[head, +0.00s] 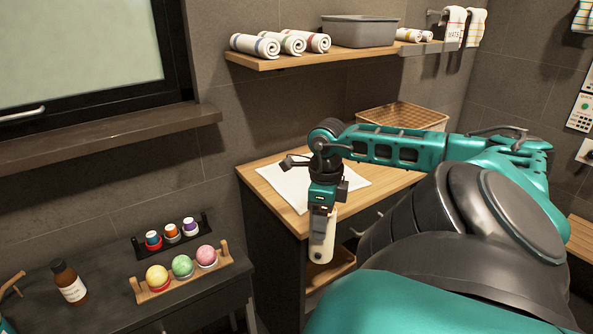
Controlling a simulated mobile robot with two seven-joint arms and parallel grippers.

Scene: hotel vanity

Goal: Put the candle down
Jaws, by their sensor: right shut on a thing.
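My right gripper (321,250) hangs pointing down in front of the wooden-topped cabinet's front edge, left of my right arm. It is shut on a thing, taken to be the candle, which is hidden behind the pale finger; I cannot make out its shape. The gripper is apart from the dark counter at lower left.
A dark counter (110,318) holds a brown bottle (69,283), a wooden rack (148,294) of coloured balls and a black rack (141,250) of small jars. A white cloth (345,180) and a wire basket (402,116) lie on the wooden cabinet top (270,197). A shelf (270,63) hangs above.

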